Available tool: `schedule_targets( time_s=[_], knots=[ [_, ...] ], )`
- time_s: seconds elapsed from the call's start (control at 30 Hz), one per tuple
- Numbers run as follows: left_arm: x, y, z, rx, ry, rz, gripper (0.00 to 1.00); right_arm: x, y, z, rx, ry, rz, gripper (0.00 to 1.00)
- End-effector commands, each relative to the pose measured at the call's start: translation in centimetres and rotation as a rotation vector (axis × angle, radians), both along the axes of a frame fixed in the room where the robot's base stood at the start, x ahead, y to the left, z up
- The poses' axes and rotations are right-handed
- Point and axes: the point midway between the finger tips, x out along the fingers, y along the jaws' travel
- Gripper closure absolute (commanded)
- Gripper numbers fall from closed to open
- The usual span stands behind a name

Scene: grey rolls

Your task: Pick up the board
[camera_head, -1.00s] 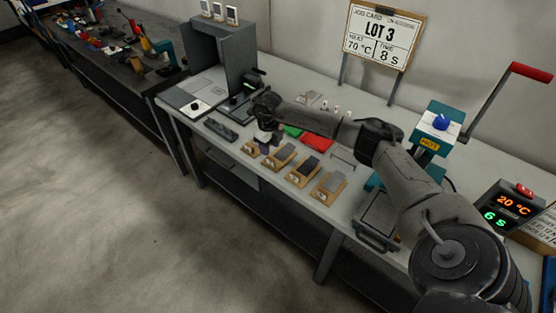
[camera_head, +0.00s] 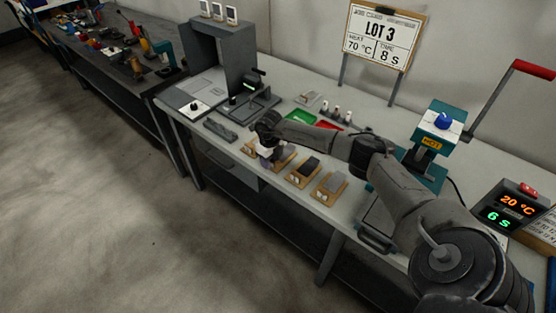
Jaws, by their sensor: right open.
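Several small tan boards with grey pieces on them lie in a row along the front of the workbench. The nearest right board (camera_head: 329,189) and the one beside it (camera_head: 303,173) are in plain view. My right gripper (camera_head: 266,151) is open and points down over the left part of the row. It covers much of the second board from the left (camera_head: 284,159) and part of the leftmost board (camera_head: 249,149). Whether its fingers touch a board cannot be told. My left gripper is not in view.
A green tray (camera_head: 299,118) and a red tray (camera_head: 328,126) lie behind my right arm. A teal press (camera_head: 432,142) with a red-handled lever stands at right. A grey box-like station (camera_head: 223,55) stands at left. A display (camera_head: 509,206) reads 20 °C and 6 S.

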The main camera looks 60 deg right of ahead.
Motion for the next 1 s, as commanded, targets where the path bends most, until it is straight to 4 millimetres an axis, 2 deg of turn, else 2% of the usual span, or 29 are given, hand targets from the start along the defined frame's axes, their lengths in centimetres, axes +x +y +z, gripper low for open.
schedule_targets(
  time_s=[0.07, 0.53, 1.0],
  knots=[
    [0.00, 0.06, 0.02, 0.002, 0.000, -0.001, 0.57, 0.01, -0.01, 0.06, 0.000, -0.001, 0.000, 0.55],
    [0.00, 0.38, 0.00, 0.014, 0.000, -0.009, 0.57, 0.02, 0.00, 0.09, 0.000, -0.001, 0.000, 0.99],
    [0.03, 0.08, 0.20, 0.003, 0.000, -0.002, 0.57, 0.05, -0.02, 0.69, 0.000, -0.002, 0.000, 1.00]
  ],
)
